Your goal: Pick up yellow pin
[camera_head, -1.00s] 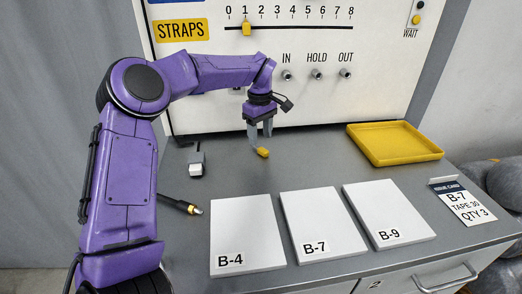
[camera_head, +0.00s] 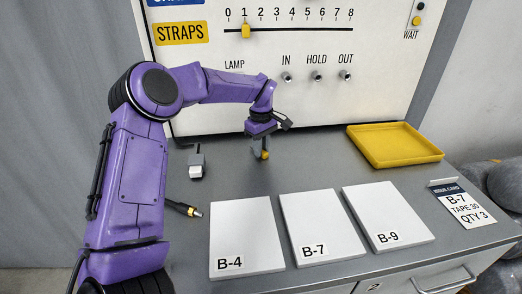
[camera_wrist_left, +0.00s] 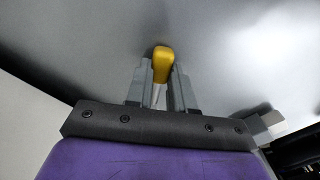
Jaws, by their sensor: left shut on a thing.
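The yellow pin (camera_head: 265,154) shows in the head view at the back middle of the grey bench, below the panel. In the left wrist view the pin (camera_wrist_left: 163,62) has a rounded yellow head and a thin pale shank. My left gripper (camera_head: 259,149) reaches down to the bench from above. In the left wrist view the fingers of my left gripper (camera_wrist_left: 162,80) are on both sides of the pin, shut on it, with the yellow head sticking out past them. I cannot tell whether the pin still touches the bench. My right gripper is not in view.
A yellow tray (camera_head: 395,160) stands at the back right. White boards B-4 (camera_head: 245,225), B-7 (camera_head: 318,215) and B-9 (camera_head: 385,205) lie along the front. A small grey-white block (camera_head: 196,170) and a cable plug (camera_head: 187,209) are at left. The upright panel (camera_head: 300,100) closes off the back.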

